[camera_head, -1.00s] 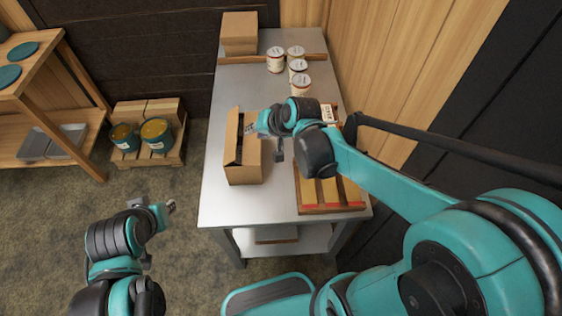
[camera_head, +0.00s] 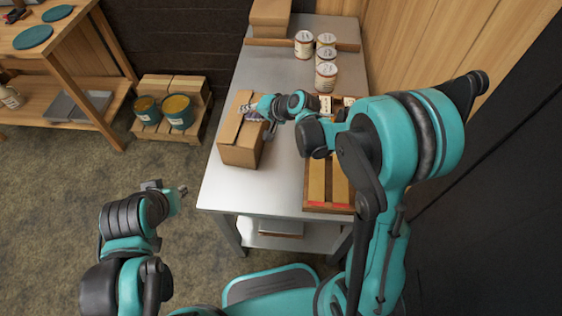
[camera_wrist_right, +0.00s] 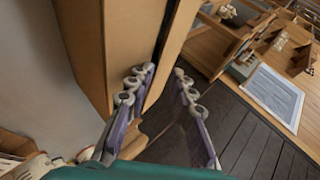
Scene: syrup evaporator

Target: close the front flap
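The cardboard box (camera_head: 239,156) stands on the metal table near its left edge, with flaps (camera_head: 232,120) at its top; I cannot tell surely which is the front flap. My right gripper (camera_head: 249,110) is at the top of the box, its fingers partly hidden in the head view. In the right wrist view, the two purple-grey fingers (camera_wrist_right: 158,100) are apart, and a cardboard panel (camera_wrist_right: 176,45) runs down toward the gap between them. I cannot tell whether they touch it. My left gripper (camera_head: 180,190) hangs left of the table, away from the box; its fingers are too small to read.
Several white cans (camera_head: 326,75) stand at the back right of the table (camera_head: 290,75). A wooden crate (camera_head: 330,205) lies right of the box, and another box (camera_head: 270,17) is at the back. A pallet with buckets (camera_head: 178,112) stands on the floor at left.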

